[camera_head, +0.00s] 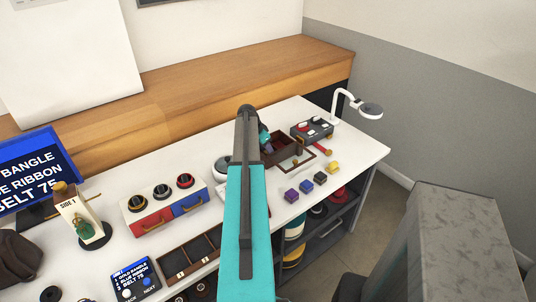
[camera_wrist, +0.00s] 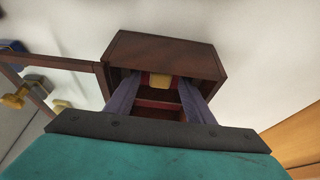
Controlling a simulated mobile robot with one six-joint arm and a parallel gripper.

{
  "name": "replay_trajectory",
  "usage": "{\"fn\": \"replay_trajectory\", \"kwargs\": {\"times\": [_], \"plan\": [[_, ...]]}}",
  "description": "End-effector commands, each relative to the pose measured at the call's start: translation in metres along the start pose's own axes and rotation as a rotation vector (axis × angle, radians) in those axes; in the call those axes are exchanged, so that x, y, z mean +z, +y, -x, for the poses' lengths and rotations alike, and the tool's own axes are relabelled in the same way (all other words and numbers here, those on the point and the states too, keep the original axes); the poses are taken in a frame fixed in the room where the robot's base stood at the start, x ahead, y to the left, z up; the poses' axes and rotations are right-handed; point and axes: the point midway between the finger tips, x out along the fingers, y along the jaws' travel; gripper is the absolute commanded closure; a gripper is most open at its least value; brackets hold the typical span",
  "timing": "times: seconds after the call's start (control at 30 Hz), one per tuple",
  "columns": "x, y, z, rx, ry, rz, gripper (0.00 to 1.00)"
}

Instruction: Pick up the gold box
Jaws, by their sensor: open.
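A dark wooden case (camera_wrist: 165,48) with a red inside shows ahead of my gripper in the wrist view. A small gold block, which looks like the gold box (camera_wrist: 160,80), is in it, between the lines of my two fingers. My gripper (camera_wrist: 159,84) is open, its two grey-purple fingers reaching into the case on either side of the gold block. I cannot tell whether they touch it. In the head view the open wooden case (camera_head: 280,155) is partly behind my arm, and the gold block inside is hidden there.
A yellow box (camera_head: 333,168), a black box (camera_head: 320,178) and purple boxes (camera_head: 291,195) stand in front of the case. Red and blue drawers (camera_head: 160,219) and a wooden tray (camera_head: 182,268) are left.

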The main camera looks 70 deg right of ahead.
Motion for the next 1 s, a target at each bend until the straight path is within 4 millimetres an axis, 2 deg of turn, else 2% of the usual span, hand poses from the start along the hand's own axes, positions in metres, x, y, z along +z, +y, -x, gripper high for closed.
{"fn": "replay_trajectory", "kwargs": {"times": [0.13,0.17,0.4,0.77,1.0], "plan": [[0.0,0.0,0.0,0.0,0.0,0.0,0.52],[0.0,0.0,0.0,0.0,0.0,0.0,0.55],[0.0,0.0,0.0,0.0,0.0,0.001,0.95],[0.0,-0.001,0.002,-0.001,0.0,0.001,0.96],[-0.006,-0.001,0.015,-0.001,0.001,0.0,0.96]]}}
